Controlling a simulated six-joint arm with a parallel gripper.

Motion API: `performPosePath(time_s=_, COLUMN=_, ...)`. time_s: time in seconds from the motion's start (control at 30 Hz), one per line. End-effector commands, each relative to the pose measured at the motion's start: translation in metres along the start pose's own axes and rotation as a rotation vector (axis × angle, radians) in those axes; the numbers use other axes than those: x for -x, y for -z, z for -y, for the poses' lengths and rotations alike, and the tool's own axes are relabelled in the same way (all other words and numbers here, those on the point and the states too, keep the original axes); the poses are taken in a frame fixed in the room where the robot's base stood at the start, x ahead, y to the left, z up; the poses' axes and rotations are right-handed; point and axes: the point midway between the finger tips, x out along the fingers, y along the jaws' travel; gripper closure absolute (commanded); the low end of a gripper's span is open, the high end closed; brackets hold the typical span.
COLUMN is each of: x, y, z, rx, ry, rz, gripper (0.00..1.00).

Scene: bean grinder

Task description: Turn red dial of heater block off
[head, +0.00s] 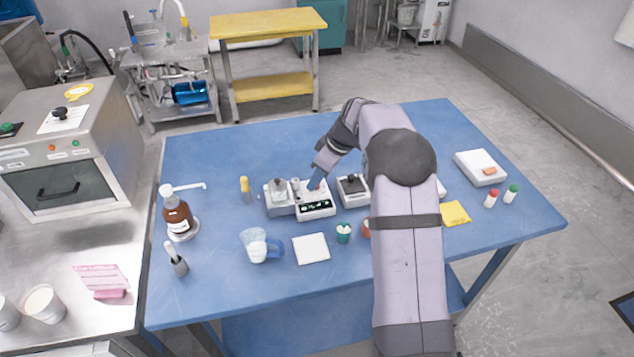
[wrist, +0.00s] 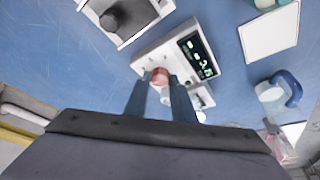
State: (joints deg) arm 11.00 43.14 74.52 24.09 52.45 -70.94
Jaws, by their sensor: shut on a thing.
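The heater block (head: 316,206) is a white unit with a dark lit display, near the middle of the blue table. In the wrist view the heater block (wrist: 165,50) shows its display to the right of the red dial (wrist: 159,76). My gripper (wrist: 160,84) has its two fingers on either side of the red dial, shut on it. In the head view my gripper (head: 314,183) reaches down to the block's top, and the dial is mostly hidden by the fingers.
A white device with a black knob (head: 352,187) stands just right of the block, and a glass flask (head: 279,189) on its left. A white pad (head: 311,249), a blue-handled beaker (head: 260,247) and a teal cup (head: 343,232) lie in front. The table's left back is clear.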

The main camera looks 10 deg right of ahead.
Motion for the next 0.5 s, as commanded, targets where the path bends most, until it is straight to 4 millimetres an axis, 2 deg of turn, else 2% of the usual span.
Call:
performPosePath(time_s=0.2, x=0.0000, y=0.0012, z=-0.0019, rx=0.107, ry=0.043, rz=-0.003, gripper=0.99)
performPosePath(time_s=0.5, x=0.0005, y=0.0015, z=-0.0017, rx=0.167, ry=0.068, rz=-0.003, gripper=1.00)
